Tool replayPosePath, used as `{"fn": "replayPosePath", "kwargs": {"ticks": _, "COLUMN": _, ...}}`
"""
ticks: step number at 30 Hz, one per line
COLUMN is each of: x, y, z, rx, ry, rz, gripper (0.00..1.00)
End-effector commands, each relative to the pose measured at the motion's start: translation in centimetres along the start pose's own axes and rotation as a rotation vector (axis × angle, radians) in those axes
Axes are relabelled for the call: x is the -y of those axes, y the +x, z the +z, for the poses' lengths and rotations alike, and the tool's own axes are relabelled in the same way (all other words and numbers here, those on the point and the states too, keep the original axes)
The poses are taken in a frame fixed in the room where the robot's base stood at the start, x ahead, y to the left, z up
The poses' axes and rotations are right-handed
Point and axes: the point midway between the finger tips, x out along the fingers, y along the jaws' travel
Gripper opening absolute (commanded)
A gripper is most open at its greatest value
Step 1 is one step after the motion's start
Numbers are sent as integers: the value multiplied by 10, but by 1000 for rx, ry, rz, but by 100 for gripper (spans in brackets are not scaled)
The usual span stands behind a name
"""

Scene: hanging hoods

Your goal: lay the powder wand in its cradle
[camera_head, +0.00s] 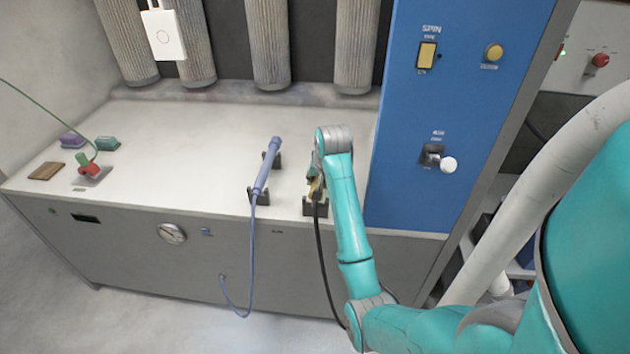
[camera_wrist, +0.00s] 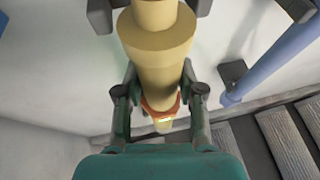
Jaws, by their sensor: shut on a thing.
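The cream-yellow powder wand (camera_wrist: 158,45), with a red-orange ring near one end, is between the fingers of my gripper (camera_wrist: 158,72), which is shut on it. In the head view the wand (camera_head: 316,192) is mostly hidden by my gripper (camera_head: 315,178) and wrist. A black hose hangs from its front end over the bench edge. The wand's dark cradle (camera_head: 315,208) shows at the bench's front edge below it. In the wrist view dark cradle prongs (camera_wrist: 100,15) stand on both sides of the wand. I cannot tell whether the wand touches the cradle bottom.
A blue-grey wand (camera_head: 267,167) with a blue hose lies in another dark cradle (camera_head: 260,197) just left. The blue control panel (camera_head: 462,110) stands close on the right. Grey ribbed filters (camera_head: 270,45) hang behind.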

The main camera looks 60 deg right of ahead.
Motion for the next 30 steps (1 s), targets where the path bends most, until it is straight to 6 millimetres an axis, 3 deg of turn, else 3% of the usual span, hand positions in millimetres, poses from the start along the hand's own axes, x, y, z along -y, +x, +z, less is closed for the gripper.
{"fn": "replayPosePath", "kwargs": {"ticks": 3, "x": -8, "y": 5, "z": 8, "rx": -4, "ry": 2, "rz": -1, "gripper": 0}}
{"fn": "replayPosePath", "kwargs": {"ticks": 16, "x": -9, "y": 9, "z": 10, "rx": -3, "ry": 1, "rz": 0, "gripper": 0}}
{"fn": "replayPosePath", "kwargs": {"ticks": 17, "x": -9, "y": 10, "z": 11, "rx": -1, "ry": 1, "rz": 1, "gripper": 40}}
{"fn": "replayPosePath", "kwargs": {"ticks": 20, "x": -9, "y": 10, "z": 10, "rx": -1, "ry": 1, "rz": 0, "gripper": 63}}
{"fn": "replayPosePath", "kwargs": {"ticks": 30, "x": -8, "y": 8, "z": 9, "rx": -2, "ry": 1, "rz": 0, "gripper": 63}}
